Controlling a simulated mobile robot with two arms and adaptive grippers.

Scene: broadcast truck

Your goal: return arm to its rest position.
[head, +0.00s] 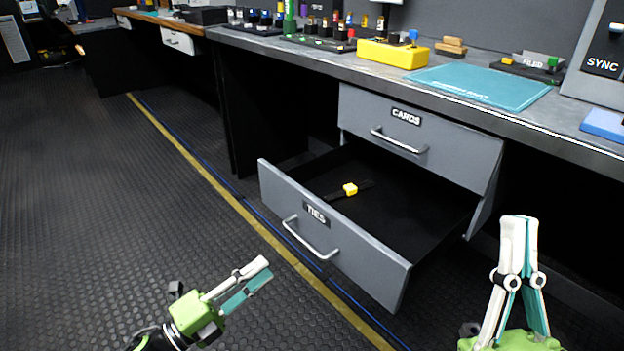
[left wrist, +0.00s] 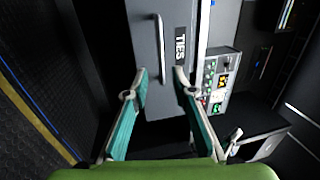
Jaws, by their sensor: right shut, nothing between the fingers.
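My left gripper (head: 264,270) is in the lower left of the head view, over the floor and apart from the drawer. In the left wrist view its fingers (left wrist: 160,75) are spread with nothing between them. My right gripper (head: 519,222) points up at the lower right of the head view, its fingertips together and empty. The TIES drawer (head: 375,256) is pulled out, and its bar handle (head: 309,241) is free. The drawer front also shows ahead of my left gripper in the left wrist view (left wrist: 170,98).
A yellow-and-black strap (head: 349,189) lies inside the open drawer. The CARDS drawer (head: 425,136) above looks shut. The counter (head: 395,82) holds a yellow box (head: 393,54), a teal mat (head: 480,86) and several small items. The floor (head: 95,215) at left is clear.

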